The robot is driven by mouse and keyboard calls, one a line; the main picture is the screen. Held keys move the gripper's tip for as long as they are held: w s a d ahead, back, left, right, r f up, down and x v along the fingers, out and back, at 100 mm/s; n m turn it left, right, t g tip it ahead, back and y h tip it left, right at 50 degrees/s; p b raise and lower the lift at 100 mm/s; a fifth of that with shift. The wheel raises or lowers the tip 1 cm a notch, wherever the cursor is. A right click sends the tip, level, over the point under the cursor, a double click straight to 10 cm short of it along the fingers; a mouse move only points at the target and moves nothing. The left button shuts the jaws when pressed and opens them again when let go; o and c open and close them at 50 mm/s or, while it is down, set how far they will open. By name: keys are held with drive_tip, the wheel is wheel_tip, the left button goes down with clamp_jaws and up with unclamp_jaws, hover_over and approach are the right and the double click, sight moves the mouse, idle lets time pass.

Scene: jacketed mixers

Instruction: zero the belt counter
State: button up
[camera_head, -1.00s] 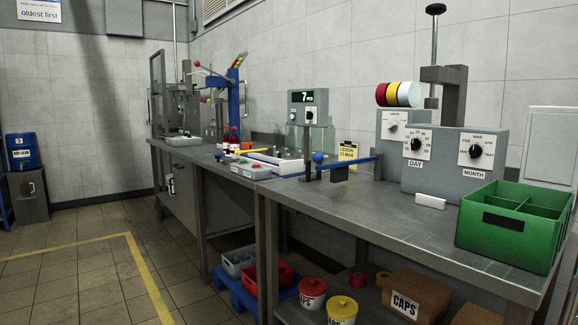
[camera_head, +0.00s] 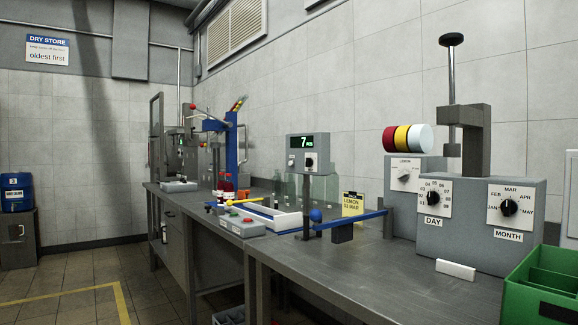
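The belt counter (camera_head: 308,156) is a grey box on a post above the bench, near the middle of the head view. Its dark display (camera_head: 302,141) shows a green 7 with small lettering beside it. A dark knob or button (camera_head: 309,162) sits on a pale plate below the display. Below the counter, a blue bar (camera_head: 350,219) with a blue ball (camera_head: 316,215) at its left end crosses above the bench. My gripper is not in view.
The steel bench (camera_head: 330,262) runs along the wall, with bare top in front. A grey box with DAY and MONTH dials (camera_head: 481,218) stands to the right, beside a green crate (camera_head: 540,285). A control box with buttons (camera_head: 243,227) lies left. Floor is open at left.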

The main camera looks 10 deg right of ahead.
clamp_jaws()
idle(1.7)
